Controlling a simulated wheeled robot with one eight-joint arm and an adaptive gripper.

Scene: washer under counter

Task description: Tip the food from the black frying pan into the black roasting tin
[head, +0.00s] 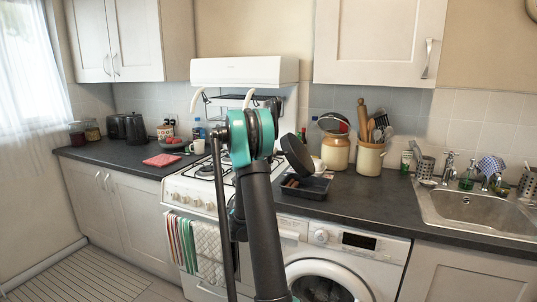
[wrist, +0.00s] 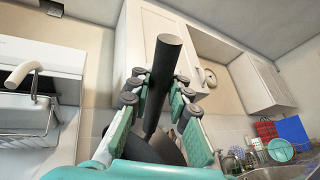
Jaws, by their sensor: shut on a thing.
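The black frying pan (head: 297,154) is steeply tilted, held in the air above the black roasting tin (head: 318,190). Its dark handle (wrist: 168,60) points up between the fingers of my gripper (wrist: 160,88) in the wrist view. The gripper is shut on this handle; in the head view my arm hides it. The tin sits on the dark counter right of the cooker. Brown food pieces (head: 292,182) show at the tin's left side. The inside of the pan is not clearly visible, so I cannot tell whether food is in it.
The white cooker (head: 190,190) stands left of the tin. Cream utensil jars (head: 369,158) stand behind and right of the tin. The counter (head: 370,200) between the tin and the sink (head: 480,210) is mostly clear. Wall cupboards (head: 380,40) hang above.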

